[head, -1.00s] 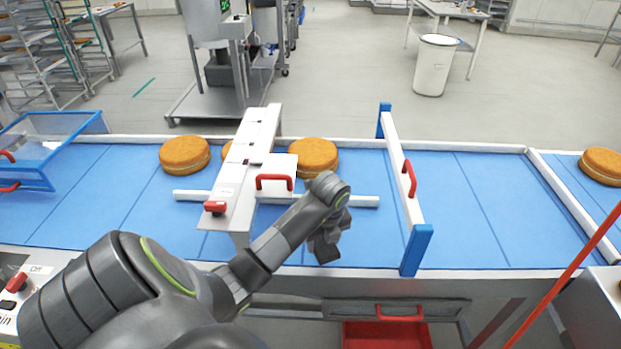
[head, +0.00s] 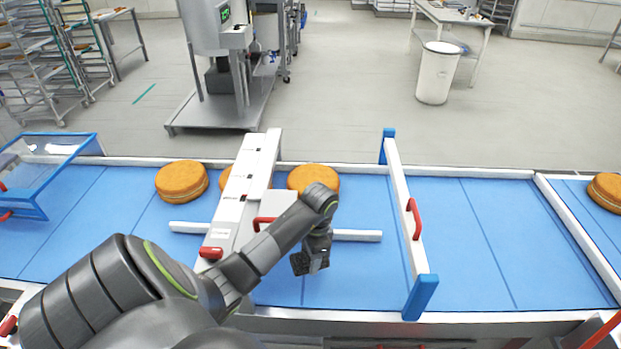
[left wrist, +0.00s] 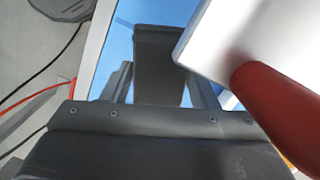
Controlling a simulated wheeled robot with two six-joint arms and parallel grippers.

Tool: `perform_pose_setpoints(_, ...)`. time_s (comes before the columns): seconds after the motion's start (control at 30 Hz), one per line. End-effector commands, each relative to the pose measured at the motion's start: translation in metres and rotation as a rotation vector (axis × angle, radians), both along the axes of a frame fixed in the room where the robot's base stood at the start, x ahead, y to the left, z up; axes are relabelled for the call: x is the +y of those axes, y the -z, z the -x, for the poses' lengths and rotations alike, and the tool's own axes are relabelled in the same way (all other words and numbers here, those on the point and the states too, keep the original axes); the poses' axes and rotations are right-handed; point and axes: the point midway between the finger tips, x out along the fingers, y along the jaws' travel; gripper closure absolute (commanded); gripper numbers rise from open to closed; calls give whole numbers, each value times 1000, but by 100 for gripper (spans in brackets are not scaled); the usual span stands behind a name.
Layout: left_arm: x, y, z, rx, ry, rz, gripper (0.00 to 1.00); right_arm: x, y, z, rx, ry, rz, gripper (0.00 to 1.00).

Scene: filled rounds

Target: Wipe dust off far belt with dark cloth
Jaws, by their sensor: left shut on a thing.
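A blue belt (head: 470,240) runs across the head view, under a white bridge and a white bar frame. My left gripper (head: 311,261) hangs over the belt, right of the bridge. It is shut on a small dark piece, the dark cloth (head: 303,265), as far as I can tell. Whether the cloth touches the belt I cannot tell. In the left wrist view a dark shape (left wrist: 157,60) stands in front of blue; cloth and finger are hard to tell apart there. I cannot make out any dust. My right gripper is not in view.
Orange-brown cakes (head: 181,181) lie along the belt's far side; one (head: 313,179) is just behind my left wrist. The white bridge (head: 245,180) with red handles is close on the left. A blue-ended white bar frame (head: 405,215) stands to the right.

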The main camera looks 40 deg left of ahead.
Motion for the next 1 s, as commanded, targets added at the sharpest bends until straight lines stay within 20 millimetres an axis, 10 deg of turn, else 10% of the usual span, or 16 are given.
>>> perform_pose_setpoints(1.0,0,60,1,0,-10,1,64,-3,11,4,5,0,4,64)
